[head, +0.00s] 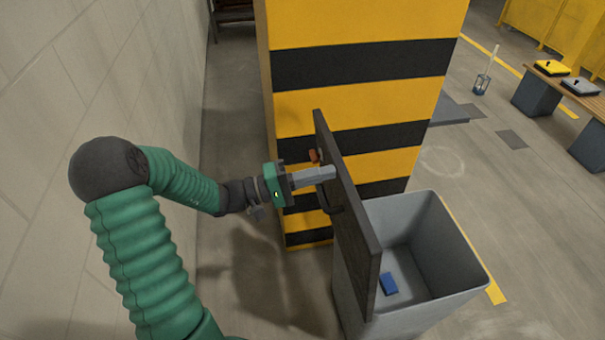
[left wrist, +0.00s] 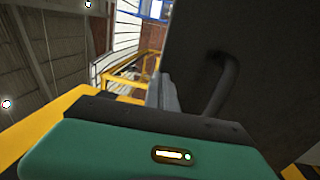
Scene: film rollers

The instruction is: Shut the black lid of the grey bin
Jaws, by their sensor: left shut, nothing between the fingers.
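The grey bin (head: 435,285) stands open at the lower right of the head view, with a small blue block inside on its floor. Its black lid (head: 355,225) stands roughly upright on the bin's left side. My left gripper (head: 328,173) is shut and empty, its fingertips at the lid's outer left face near the upper part; I cannot tell if they touch. In the left wrist view the lid (left wrist: 250,60) fills the right side, with its dark handle (left wrist: 222,85) beside the grey fingers (left wrist: 165,95). My right gripper is not in view.
A yellow and black striped pillar (head: 360,70) stands right behind the lid and bin. A pale block wall (head: 100,70) runs along the left.

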